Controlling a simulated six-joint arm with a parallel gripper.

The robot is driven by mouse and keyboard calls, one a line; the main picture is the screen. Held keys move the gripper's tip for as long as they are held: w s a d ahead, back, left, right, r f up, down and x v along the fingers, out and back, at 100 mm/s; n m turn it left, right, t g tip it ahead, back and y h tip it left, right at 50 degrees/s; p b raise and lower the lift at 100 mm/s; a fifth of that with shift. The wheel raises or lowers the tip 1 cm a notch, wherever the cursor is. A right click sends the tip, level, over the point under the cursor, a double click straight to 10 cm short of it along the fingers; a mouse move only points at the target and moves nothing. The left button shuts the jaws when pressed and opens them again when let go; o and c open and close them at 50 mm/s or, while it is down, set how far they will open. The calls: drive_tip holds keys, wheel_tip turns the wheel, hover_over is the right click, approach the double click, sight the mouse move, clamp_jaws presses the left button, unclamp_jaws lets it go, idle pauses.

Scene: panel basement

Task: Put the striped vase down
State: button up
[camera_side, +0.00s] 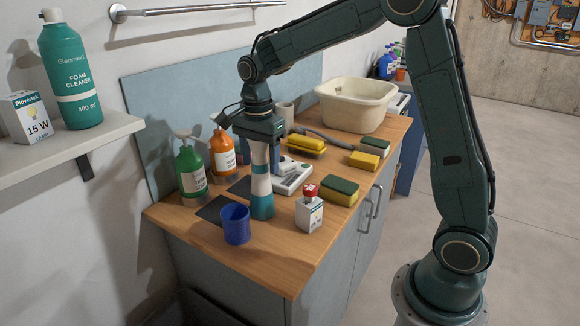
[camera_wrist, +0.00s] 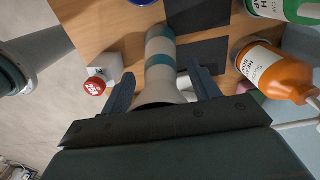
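The striped vase (camera_side: 261,186), white and teal with a flared top, appears to stand upright on the wooden counter (camera_side: 283,248). It shows from above in the wrist view (camera_wrist: 160,62). My gripper (camera_side: 262,150) is directly over the vase, pointing down. In the wrist view its two fingers (camera_wrist: 163,82) are on either side of the vase's flared end, with a gap on both sides, so it looks open. Two dark square mats (camera_side: 214,209) lie beside the vase, one of them partly behind it.
A blue cup (camera_side: 236,224) stands close in front of the vase, and a red-capped white bottle (camera_side: 309,212) to its right. A white device (camera_side: 293,178), sponges (camera_side: 340,191) and a cream basin (camera_side: 355,104) are behind and right.

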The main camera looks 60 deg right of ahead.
drive_tip(key=shift+o, duration=0.2)
drive_tip(key=shift+r, duration=0.1)
wheel_tip(320, 180, up, 12)
idle(0.8)
drive_tip(key=shift+s+r, duration=0.1)
idle(0.4)
drive_tip(key=s+a+r+n+t, duration=0.2)
drive_tip(key=s+a+n+t, duration=0.1)
drive_tip(key=s+n, duration=0.8)
drive_tip(key=s+f+n+t, duration=0.1)
drive_tip(key=s+f+n, duration=0.2)
drive_tip(key=s, duration=0.4)
drive_tip(key=s+a+f+n+t, duration=0.1)
drive_tip(key=s+f+n, duration=0.2)
drive_tip(key=s, duration=0.4)
drive_tip(key=shift+s+n+t, duration=0.15)
drive_tip(key=shift+n+t, duration=0.15)
drive_tip(key=shift+n, duration=0.2)
